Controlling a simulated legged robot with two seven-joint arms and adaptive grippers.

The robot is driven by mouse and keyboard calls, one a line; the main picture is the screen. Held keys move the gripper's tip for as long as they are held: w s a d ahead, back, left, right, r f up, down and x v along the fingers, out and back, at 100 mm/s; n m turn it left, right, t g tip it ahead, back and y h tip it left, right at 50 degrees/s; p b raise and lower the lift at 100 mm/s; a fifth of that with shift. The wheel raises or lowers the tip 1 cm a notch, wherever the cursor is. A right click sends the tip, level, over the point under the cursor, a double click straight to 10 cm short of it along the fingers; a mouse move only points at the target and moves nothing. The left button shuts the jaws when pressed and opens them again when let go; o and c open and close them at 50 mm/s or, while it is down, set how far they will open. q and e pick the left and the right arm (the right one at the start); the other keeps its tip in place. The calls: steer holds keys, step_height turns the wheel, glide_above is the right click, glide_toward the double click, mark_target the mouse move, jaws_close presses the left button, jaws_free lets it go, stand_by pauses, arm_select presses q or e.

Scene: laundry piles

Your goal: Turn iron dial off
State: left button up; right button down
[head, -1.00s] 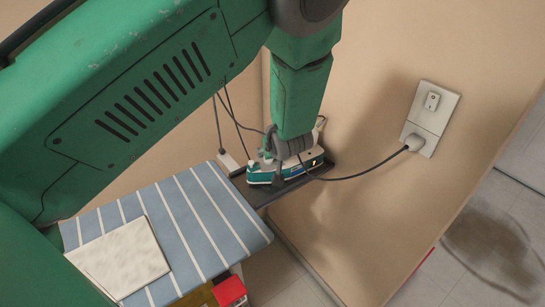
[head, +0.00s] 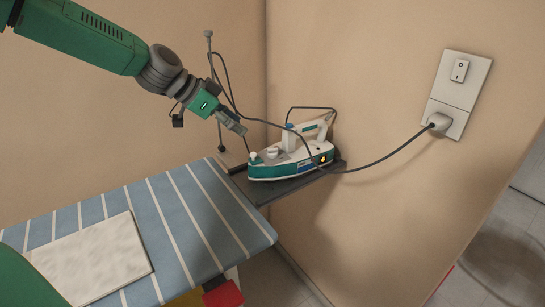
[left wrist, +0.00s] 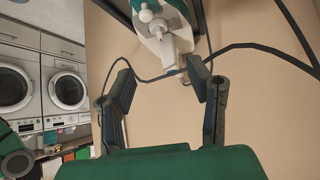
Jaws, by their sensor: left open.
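The white and teal iron (head: 293,166) sits flat on a dark rest at the end of the ironing board, against the wall. A small orange light (head: 323,160) glows at its rear. Small white knobs (head: 272,152) stand on its top; I cannot tell which is the dial or how it is set. My left gripper (head: 236,124) is open and empty, above and left of the iron, apart from it. In the left wrist view, the iron (left wrist: 168,42) shows at the top, beyond the spread fingers (left wrist: 162,78). My right gripper is not in view.
The iron's dark cord (head: 385,158) runs to a plug in the wall socket (head: 445,122), below a switch (head: 460,70). A thin stand (head: 211,75) rises behind the blue striped board (head: 205,215), which bears a white cloth (head: 90,262). Washing machines (left wrist: 68,90) show in the left wrist view.

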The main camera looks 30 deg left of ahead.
mark_target(271, 148)
arm_select(q)
steer(key=b+x, duration=0.1)
steer(key=x, duration=1.1)
steer(key=shift+w+d+f+b, duration=0.15)
steer(key=shift+w+f+b, duration=0.05)
steer(key=shift+f+b, duration=0.15)
steer(key=shift+w+d+f, duration=0.2)
steer(key=shift+w+d, duration=0.05)
steer(key=shift+w, duration=0.05)
jaws_close()
